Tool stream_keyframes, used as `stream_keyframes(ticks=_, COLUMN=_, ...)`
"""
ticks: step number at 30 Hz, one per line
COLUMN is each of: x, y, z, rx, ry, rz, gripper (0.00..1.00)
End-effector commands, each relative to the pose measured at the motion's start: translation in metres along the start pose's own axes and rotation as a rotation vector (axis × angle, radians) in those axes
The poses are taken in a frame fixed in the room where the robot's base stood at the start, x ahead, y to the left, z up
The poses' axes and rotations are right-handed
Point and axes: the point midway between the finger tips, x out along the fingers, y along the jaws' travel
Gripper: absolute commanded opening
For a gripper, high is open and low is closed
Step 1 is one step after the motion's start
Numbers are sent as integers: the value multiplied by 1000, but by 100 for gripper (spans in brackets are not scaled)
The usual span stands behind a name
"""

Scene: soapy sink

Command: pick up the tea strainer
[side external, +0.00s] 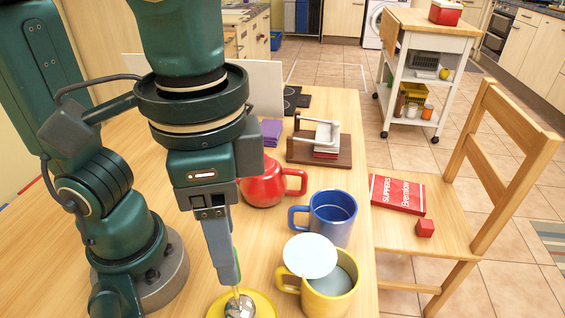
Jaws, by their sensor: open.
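The tea strainer (240,307) looks like a small shiny metal bowl with a thin gold-coloured part rising from it. It rests at the yellow saucer (264,300) at the bottom edge of the side external view, where the picture cuts the saucer off. My gripper (231,282) points down right above the strainer, with its fingertips close to the gold-coloured part. The fingers line up in this view, so the gap between them is hidden. I cannot tell whether they touch the strainer. The gripper is open.
A yellow mug (330,303) with a pale disc (309,256) at its rim stands close right of the saucer. A wooden rack (335,158) and purple cloth (271,131) lie farther back. A chair (425,245) adjoins the table's right edge.

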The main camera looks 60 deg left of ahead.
Motion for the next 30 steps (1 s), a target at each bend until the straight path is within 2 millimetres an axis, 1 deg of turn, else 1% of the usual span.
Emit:
stream_keyframes(ticks=1, x=7, y=-1, z=1, rx=0, ry=-5, rz=-2, gripper=58)
stream_keyframes(ticks=6, x=27, y=-1, z=1, rx=0, ry=-5, rz=-2, gripper=58)
stream_keyframes(ticks=11, x=38, y=-1, z=0, rx=0, ry=-3, rz=-1, gripper=58)
stream_keyframes(ticks=21, x=75, y=-1, z=0, rx=0, ry=-4, rz=-1, gripper=58)
stream_keyframes(ticks=25, x=83, y=-1, z=0, rx=0, ry=-2, rz=0, gripper=58)
stream_keyframes(ticks=30, x=85, y=0, z=0, rx=0, ry=1, rz=1, gripper=58)
